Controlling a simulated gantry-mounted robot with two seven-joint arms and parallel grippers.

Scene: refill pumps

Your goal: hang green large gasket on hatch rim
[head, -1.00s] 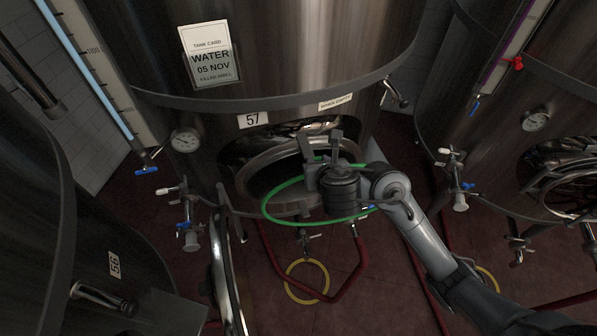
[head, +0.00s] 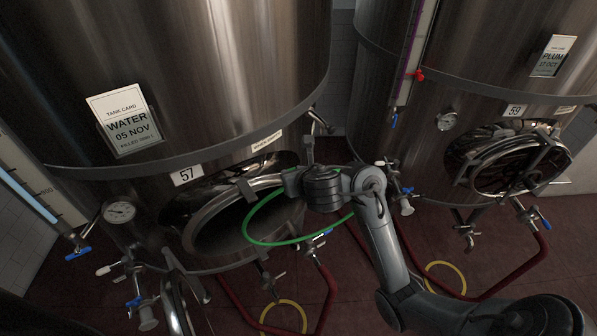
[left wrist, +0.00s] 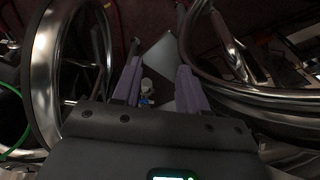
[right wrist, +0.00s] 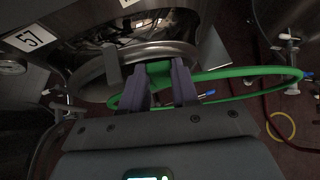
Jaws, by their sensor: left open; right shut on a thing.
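The large green gasket (head: 247,222) is a thin ring hanging tilted in front of the open hatch rim (head: 204,210) of tank 57. My right gripper (head: 291,182) is shut on the gasket near the rim's upper right. In the right wrist view the gasket (right wrist: 250,72) passes between the fingers (right wrist: 161,84), with the steel rim (right wrist: 125,62) just beyond. Whether gasket and rim touch cannot be told. My left gripper (left wrist: 157,72) is open and empty between two curved steel rings, outside the head view. A piece of green gasket (left wrist: 14,142) shows at that view's left edge.
Tank 59's round hatch (head: 515,165) is at the right. Valves (head: 130,285), a gauge (head: 119,211) and a swung-out steel ring (head: 180,305) stand left of the hatch. A red hose (head: 328,300) and yellow rings (head: 284,316) lie below on the dark red floor.

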